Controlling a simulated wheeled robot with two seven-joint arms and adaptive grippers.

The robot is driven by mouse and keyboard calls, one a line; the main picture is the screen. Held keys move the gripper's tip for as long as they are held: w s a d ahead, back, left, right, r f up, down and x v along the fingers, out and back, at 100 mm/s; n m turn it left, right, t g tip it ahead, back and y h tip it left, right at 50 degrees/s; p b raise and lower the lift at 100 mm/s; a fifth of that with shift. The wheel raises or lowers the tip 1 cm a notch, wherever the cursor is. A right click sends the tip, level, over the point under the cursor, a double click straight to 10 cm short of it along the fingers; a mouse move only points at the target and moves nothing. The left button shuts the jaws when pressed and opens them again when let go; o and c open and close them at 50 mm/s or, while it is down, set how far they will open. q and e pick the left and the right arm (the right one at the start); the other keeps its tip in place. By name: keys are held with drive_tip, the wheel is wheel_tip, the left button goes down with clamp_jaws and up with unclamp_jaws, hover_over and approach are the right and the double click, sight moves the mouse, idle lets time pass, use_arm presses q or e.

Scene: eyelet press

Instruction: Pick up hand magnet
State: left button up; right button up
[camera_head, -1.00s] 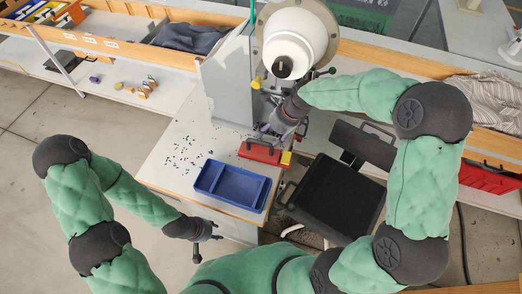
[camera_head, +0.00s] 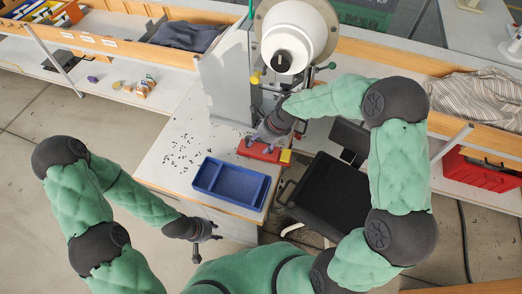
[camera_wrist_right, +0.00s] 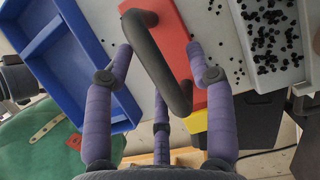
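The hand magnet (camera_head: 256,153) is a red bar with a black arched handle. It lies on the grey bench top below the press, and its handle shows large in the right wrist view (camera_wrist_right: 160,60). My right gripper (camera_head: 262,139) is over it. In the right wrist view its purple fingers (camera_wrist_right: 160,75) are spread, two on either side of the handle and a third below, with gaps to the handle. It looks open and holds nothing. My left gripper (camera_head: 207,240) hangs empty off the bench's front left edge, its fingers apart.
A blue divided tray (camera_head: 231,202) lies just in front of the magnet. A yellow block (camera_head: 286,156) is at the magnet's right end. Small black pieces (camera_head: 184,150) are scattered at left. The press (camera_head: 232,85) stands behind; a black chair (camera_head: 325,195) is at right.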

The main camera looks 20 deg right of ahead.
clamp_jaws()
drive_tip(key=shift+w, duration=0.1)
